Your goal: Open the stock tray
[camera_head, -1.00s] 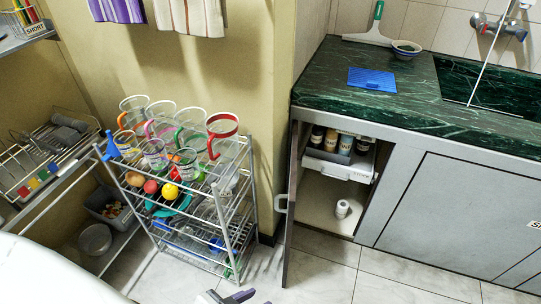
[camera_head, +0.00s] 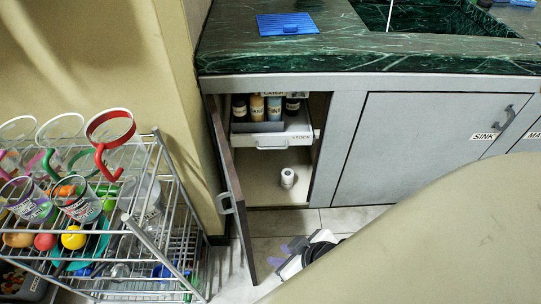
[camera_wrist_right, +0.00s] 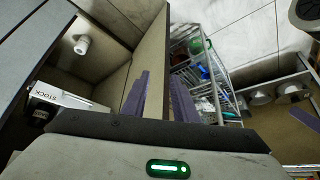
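The stock tray (camera_head: 302,128) is a white tray with a STOCK label and a front handle (camera_head: 272,144). It sits in the upper part of the open cabinet under the counter. Its white edge and label also show in the right wrist view (camera_wrist_right: 70,98). My right gripper (camera_head: 285,250) is low in front of the cabinet, right of the open door (camera_head: 232,180), apart from the tray. My left gripper is not in view.
Bottles (camera_head: 257,107) stand in a grey box on the tray. A white roll-like item (camera_head: 287,178) is on the cabinet floor. A wire rack (camera_head: 150,235) with cups and balls stands left of the door. A blue mat (camera_head: 287,24) lies on the green counter.

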